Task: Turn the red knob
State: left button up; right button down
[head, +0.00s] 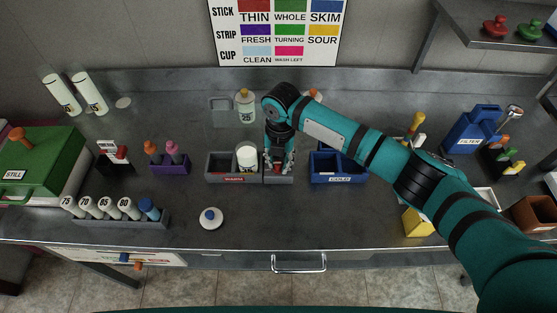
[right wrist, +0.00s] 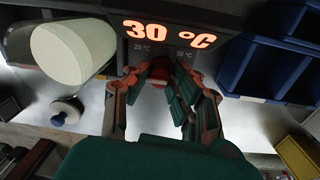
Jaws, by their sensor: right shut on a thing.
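The red knob (head: 277,171) is on the front of a small grey unit (head: 279,180) in the middle of the bench, mostly hidden by my right gripper (head: 280,163). In the right wrist view the red knob (right wrist: 158,73) shows between the fingers of my right gripper (right wrist: 160,82), which is shut on it. A lit display (right wrist: 168,34) above the knob reads 30 °C, with small marks 20 °C and 30 °C below it. My left gripper is not in view.
A grey bin (head: 220,166) with a white cup (head: 247,157) stands just left of the unit. A blue COLD bin (head: 325,169) is just right. A white lid with a blue knob (head: 210,218) lies in front. The bench front is mostly clear.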

aim_at(280, 163)
jog(key=shift+r, duration=0.1)
jog(key=c, duration=1.1)
grip_release()
jog(key=r, duration=1.2)
jog(key=shift+d, duration=0.2)
